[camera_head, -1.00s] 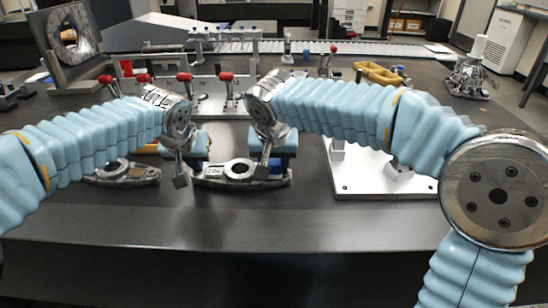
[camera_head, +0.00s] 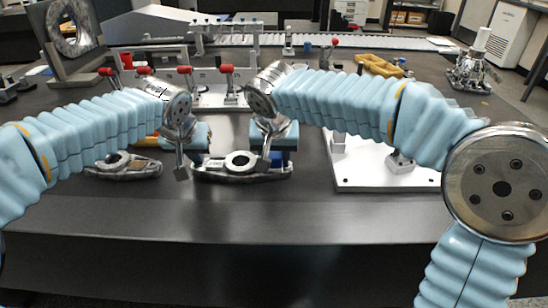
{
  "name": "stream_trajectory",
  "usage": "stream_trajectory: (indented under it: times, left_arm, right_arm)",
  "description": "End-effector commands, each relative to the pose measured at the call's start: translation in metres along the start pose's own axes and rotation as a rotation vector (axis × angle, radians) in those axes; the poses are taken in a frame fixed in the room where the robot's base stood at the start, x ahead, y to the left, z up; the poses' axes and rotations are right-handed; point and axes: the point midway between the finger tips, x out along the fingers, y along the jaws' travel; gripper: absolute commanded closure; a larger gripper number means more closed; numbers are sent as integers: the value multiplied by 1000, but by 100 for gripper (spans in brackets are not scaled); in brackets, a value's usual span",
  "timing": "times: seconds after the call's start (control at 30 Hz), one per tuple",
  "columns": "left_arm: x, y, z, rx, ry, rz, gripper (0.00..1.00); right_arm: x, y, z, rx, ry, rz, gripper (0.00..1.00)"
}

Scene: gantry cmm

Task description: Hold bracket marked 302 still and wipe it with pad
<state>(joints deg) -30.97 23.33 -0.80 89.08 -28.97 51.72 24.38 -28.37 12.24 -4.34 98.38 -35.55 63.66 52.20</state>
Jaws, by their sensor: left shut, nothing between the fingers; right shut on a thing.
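A grey metal bracket (camera_head: 216,172) with a round ring lies on the dark table in front of me. A second, similar bracket (camera_head: 140,171) lies to its left. I cannot read a number on either now. My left gripper (camera_head: 181,172) is shut and empty, pointing down at the left end of the nearer bracket; I cannot tell whether it touches it. My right gripper (camera_head: 267,158) is shut on a dark blue pad (camera_head: 277,159), over the right part of that bracket. The pad is partly hidden by the fingers; contact with the bracket cannot be told.
A white plate fixture (camera_head: 380,178) stands to the right. Several red-knobbed clamps (camera_head: 185,71) stand behind my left arm. A yellow tray (camera_head: 380,66) and a metal part (camera_head: 472,72) lie farther back. The table's front strip is clear.

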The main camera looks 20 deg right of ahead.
Motion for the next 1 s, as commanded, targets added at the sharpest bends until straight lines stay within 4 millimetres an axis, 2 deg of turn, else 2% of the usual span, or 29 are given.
stream_trajectory:
  times: [0.03,0.33,0.6,0.83,1.0]
  left_arm:
    - [6,0,5,2,-17,-2,100]
    - [6,0,5,2,-17,-3,100]
    - [6,0,5,2,-17,-3,100]
    - [6,0,5,2,-17,-3,100]
    - [6,0,5,2,-16,-3,100]
  right_arm:
    - [3,0,-2,0,-3,2,82]
    - [4,0,-4,-1,-1,2,82]
    - [10,0,-19,0,-1,1,82]
    - [9,0,-19,-1,0,1,82]
    - [5,-1,-10,-2,1,-1,82]
